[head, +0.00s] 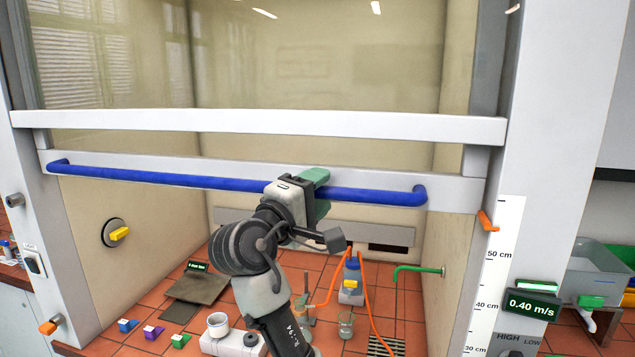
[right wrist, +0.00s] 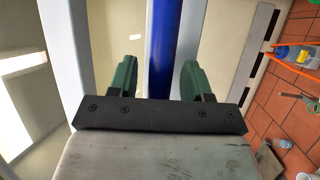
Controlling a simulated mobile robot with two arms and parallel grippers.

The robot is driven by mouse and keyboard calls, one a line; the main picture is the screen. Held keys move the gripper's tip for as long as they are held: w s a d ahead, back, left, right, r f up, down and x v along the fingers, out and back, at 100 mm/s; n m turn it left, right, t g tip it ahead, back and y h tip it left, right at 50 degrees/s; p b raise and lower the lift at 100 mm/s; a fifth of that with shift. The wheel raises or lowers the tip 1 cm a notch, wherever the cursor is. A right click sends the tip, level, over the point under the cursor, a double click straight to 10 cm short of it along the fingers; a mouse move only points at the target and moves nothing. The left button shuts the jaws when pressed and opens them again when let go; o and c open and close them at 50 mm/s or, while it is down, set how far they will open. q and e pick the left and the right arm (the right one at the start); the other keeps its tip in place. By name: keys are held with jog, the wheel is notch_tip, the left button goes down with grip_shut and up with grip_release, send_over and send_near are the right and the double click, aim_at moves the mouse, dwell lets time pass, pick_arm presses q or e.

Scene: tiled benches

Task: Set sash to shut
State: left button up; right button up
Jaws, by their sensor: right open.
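The fume hood sash is a glass pane in a pale frame (head: 250,121), with a blue bar handle (head: 160,177) along its lower rail. In the right wrist view the blue handle (right wrist: 164,45) runs between the two green fingers of my right gripper (right wrist: 158,80). The fingers are open, with a gap on both sides of the bar. My left gripper is not in view.
Inside the hood are a blue-capped bottle (head: 352,282) with orange tubing, a beaker (head: 346,325), a dark plate (head: 199,287) and small coloured blocks (head: 153,332). A height scale (head: 490,270) and a 0.40 m/s display (head: 531,304) are on the right post. Orange stops (head: 487,221) stick out at the side posts.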

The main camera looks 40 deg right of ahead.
jog(key=shift+d, duration=0.1)
grip_shut()
jog(key=shift+f, duration=0.1)
